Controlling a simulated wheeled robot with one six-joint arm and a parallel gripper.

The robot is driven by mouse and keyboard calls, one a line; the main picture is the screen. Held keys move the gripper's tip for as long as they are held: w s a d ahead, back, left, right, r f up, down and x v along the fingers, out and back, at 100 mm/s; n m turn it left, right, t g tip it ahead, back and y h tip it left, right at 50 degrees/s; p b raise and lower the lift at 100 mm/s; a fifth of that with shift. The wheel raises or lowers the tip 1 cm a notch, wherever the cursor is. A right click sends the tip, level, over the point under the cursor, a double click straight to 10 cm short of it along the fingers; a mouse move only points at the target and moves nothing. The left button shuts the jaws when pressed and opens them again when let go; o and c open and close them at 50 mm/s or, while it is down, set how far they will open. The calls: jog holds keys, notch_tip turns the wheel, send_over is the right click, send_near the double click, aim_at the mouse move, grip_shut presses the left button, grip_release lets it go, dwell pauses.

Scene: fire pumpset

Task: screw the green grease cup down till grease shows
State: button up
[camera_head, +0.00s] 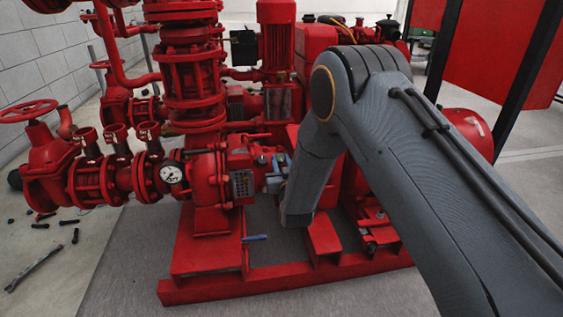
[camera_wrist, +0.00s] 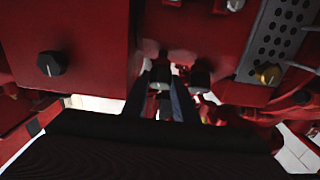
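No green grease cup can be made out in either view. In the wrist view, the two fingers of my gripper (camera_wrist: 162,96) reach forward, spread apart, under a red housing (camera_wrist: 95,30). A small grey cylindrical fitting (camera_wrist: 160,77) shows between the fingertips; I cannot tell whether they touch it. A second dark fitting (camera_wrist: 200,78) is just right of the right finger.
A black knob (camera_wrist: 52,63), a brass fitting (camera_wrist: 267,74) and a perforated grey plate (camera_wrist: 283,35) are near the fingers. In the head view a pressure gauge (camera_head: 171,173) and a red handwheel (camera_head: 28,111) are at the left. A red base frame (camera_head: 290,278) runs below.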

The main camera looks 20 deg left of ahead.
jog(key=shift+m, duration=0.4)
jog(key=shift+s+a+r+m+t+h+p, duration=0.1)
jog(key=shift+m+t+h+p, duration=0.15)
jog(key=shift+m+h+p, duration=0.25)
jog(key=shift+a+m+t+h+p, duration=0.1)
jog(key=shift+m+t+h+p, duration=0.15)
jog(key=shift+m+h+p, duration=1.05)
jog(key=shift+m+h, duration=1.2)
jog(key=shift+m, duration=0.4)
jog(key=o, duration=1)
jog(key=shift+o, duration=0.2)
